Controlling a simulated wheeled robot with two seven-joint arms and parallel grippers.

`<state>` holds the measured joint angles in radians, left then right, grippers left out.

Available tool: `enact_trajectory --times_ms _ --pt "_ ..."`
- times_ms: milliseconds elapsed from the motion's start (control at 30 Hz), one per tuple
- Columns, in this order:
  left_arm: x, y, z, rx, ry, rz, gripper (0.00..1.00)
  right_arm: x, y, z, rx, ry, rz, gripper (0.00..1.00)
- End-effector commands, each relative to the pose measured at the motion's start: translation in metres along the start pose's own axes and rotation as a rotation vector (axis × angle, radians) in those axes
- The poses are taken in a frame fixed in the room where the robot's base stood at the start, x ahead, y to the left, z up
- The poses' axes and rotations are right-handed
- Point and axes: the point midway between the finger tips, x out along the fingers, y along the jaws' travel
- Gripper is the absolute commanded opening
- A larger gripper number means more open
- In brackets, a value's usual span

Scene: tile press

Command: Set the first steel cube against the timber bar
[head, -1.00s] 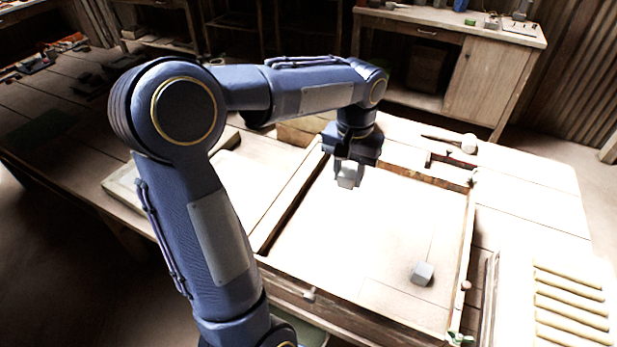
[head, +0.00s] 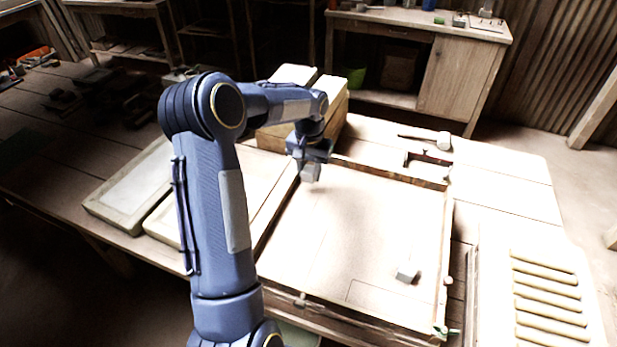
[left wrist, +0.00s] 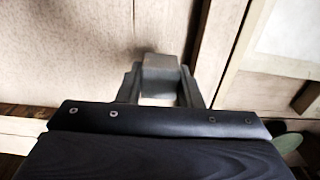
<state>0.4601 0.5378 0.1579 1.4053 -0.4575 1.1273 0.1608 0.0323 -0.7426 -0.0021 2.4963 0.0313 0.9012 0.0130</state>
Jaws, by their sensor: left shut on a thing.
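My left gripper (head: 311,164) is shut on a small grey steel cube (head: 311,174) and holds it over the far left part of the shallow wooden tray. In the left wrist view, the cube (left wrist: 160,63) sits between the two fingertips (left wrist: 160,85). A pale timber bar (head: 267,220) runs along the tray's left side, just left of the held cube. It also shows right of the cube in the left wrist view (left wrist: 220,50). I cannot tell whether the cube touches it or the tray floor. A second grey cube (head: 407,274) lies at the tray's near right. My right gripper is out of view.
A mallet (head: 440,138) lies on the table behind the tray. Pale blocks (head: 335,92) stand behind my left gripper. A framed panel (head: 130,190) lies to the left, and a ribbed rack (head: 545,285) to the right. The middle of the tray is clear.

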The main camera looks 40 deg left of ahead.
Motion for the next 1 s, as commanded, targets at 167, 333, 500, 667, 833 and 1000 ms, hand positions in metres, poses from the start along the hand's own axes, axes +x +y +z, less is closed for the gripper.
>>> enact_trajectory --times_ms 167,333,500,667,833,1000 --pt "0.022 -0.004 -0.004 -0.001 -0.004 0.0 0.0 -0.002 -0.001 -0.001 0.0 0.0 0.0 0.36" --pt "0.037 -0.004 -0.004 0.0 0.001 0.0 0.0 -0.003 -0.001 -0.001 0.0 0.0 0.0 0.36" --pt "0.036 -0.004 -0.005 0.0 0.001 0.0 0.0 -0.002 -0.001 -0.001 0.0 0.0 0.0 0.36" --pt "0.041 -0.004 -0.004 0.0 0.0 0.0 0.34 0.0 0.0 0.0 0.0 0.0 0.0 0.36" --pt "0.04 -0.004 -0.004 -0.001 0.0 0.0 0.42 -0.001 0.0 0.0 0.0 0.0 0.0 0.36" --pt "0.039 -0.004 -0.004 -0.001 -0.001 0.0 0.42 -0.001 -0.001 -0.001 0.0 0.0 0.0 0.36"
